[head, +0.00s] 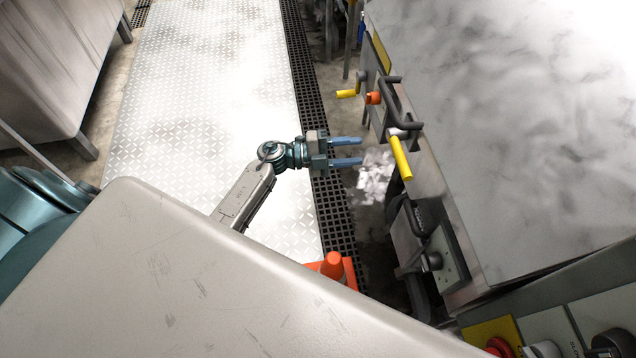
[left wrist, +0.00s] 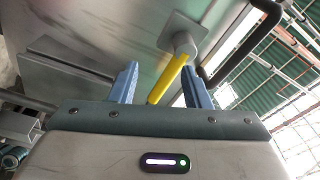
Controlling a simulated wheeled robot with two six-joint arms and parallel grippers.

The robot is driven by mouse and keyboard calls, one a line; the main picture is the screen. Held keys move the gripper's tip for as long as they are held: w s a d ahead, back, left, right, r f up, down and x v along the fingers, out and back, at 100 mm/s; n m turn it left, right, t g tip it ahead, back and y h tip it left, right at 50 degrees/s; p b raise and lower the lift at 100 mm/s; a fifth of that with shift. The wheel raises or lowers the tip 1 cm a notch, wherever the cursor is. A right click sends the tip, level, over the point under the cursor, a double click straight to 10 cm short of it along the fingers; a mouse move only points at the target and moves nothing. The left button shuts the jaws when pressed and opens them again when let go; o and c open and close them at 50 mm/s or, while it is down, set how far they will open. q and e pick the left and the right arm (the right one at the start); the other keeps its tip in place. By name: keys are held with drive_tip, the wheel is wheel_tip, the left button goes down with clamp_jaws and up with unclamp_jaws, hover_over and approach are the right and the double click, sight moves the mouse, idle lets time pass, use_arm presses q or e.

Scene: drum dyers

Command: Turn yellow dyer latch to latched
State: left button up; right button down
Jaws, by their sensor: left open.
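The yellow latch handle (head: 401,159) sticks out from the front of the pale-topped dyer (head: 500,120), slanting down and slightly right in the head view. In the left wrist view the yellow handle (left wrist: 168,78) hangs from a grey round pivot on a square plate, with its free end between the fingers in the picture. My left gripper (head: 361,151) is open and empty, its blue fingers pointing right toward the handle, with a gap between. It also shows in the left wrist view (left wrist: 159,72). My right gripper is not in view.
A black bar handle (head: 404,122) sits close to the latch pivot. A second yellow lever (head: 346,93) and an orange knob (head: 373,98) lie farther along the dyer. The metal walkway (head: 210,80) is clear.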

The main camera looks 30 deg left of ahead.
use_arm(q)
drive_tip(key=s+a+f+n+t+y, duration=0.1)
drive_tip(key=a+f+n+t+y, duration=0.2)
drive_tip(key=f+n, duration=0.3)
drive_tip(key=a+f+n+t+y, duration=0.2)
drive_tip(key=a+f+n+y, duration=0.3)
drive_tip(key=f, duration=0.7)
drive_tip(key=shift+s+n+t+y, duration=0.4)
drive_tip(key=shift+n, duration=0.5)
